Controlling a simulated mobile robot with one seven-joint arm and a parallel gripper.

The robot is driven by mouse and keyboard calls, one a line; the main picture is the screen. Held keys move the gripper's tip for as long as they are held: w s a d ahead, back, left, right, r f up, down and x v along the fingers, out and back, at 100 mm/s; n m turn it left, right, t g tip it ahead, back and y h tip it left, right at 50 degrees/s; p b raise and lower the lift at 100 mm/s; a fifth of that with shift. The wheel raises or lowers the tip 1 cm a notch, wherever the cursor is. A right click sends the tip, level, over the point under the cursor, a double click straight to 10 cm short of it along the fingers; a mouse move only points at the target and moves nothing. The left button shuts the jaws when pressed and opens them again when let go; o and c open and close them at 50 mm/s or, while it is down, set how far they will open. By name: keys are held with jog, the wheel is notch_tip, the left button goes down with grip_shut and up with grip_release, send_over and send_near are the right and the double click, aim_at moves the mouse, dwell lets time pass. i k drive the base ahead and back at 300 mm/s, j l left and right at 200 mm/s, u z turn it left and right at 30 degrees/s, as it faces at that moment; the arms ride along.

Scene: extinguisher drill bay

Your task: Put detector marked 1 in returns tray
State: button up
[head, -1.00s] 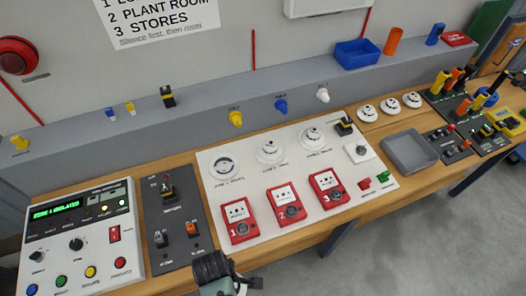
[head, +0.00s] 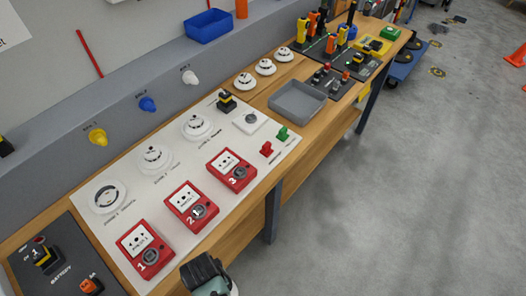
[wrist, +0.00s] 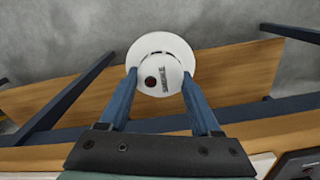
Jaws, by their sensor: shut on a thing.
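My gripper (wrist: 160,84) is shut on a white round detector (wrist: 161,54) in the wrist view. The two blue fingers hold it at its sides. It has a dark red spot and dark lettering too small to read surely. In the head view my gripper's dark body (head: 207,272) shows at the bottom edge; the fingertips and held detector are hidden there. A grey shallow tray (head: 297,99) lies empty on the bench, up and right of my gripper. The left round base (head: 108,197) on the white panel looks flatter than its two neighbours.
Red call points (head: 145,248) line the panel's front. Two detectors (head: 154,158) (head: 196,127) sit on the panel. Three more white detectors (head: 265,67) stand behind the tray. Red and green small parts (head: 282,134) lie near the tray. Open floor (head: 420,200) is at right.

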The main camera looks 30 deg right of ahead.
aim_at(297, 105)
jog(key=i+l, duration=0.1)
jog(key=l, duration=0.55)
jog(key=i+l, duration=0.1)
jog(key=l, duration=0.5)
jog(key=i+l, duration=0.1)
jog(key=l, duration=0.55)
